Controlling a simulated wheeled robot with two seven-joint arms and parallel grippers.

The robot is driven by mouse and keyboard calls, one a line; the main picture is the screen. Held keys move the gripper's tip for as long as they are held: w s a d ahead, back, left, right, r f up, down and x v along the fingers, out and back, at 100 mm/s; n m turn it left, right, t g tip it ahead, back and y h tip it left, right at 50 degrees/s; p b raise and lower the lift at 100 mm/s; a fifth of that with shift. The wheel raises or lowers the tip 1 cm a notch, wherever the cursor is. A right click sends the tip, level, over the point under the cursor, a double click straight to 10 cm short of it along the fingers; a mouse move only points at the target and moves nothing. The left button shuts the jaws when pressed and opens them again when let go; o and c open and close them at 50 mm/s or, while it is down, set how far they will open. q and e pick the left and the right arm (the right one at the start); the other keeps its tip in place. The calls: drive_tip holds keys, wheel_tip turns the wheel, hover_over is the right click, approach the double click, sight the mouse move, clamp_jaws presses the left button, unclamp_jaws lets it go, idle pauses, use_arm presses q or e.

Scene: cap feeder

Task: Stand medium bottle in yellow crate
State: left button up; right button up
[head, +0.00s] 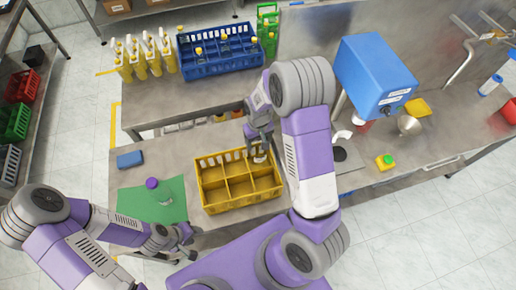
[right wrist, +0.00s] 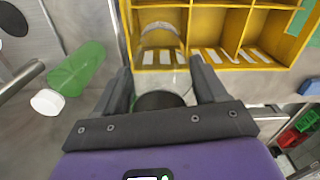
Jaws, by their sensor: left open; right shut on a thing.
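The yellow crate (head: 240,207), divided into several compartments, stands on the front bench; it also shows in the right wrist view (right wrist: 228,58). My right gripper (head: 260,141) is over its back right corner, shut on a clear bottle with a dark top (right wrist: 160,101). The bottle points down at the corner compartment, and its pale lower part shows there (right wrist: 160,38). I cannot tell whether it touches the crate floor. My left gripper (head: 190,243) is open and empty near the bench's front edge, apart from the crate.
A green bottle with a white cap (right wrist: 78,70) lies beside the crate. A green mat (head: 158,205) with a purple-topped item (head: 152,183) is left of the crate, near a blue block (head: 130,159). A blue crate (head: 220,60) and several yellow bottles (head: 140,62) stand behind.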

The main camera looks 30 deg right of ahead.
wheel_tip(320, 180, down, 6)
drive_tip(key=shift+f, duration=0.1)
idle(0.4)
drive_tip(key=shift+f, duration=0.15)
drive_tip(key=o, duration=1.3)
drive_tip(key=shift+r, duration=0.2)
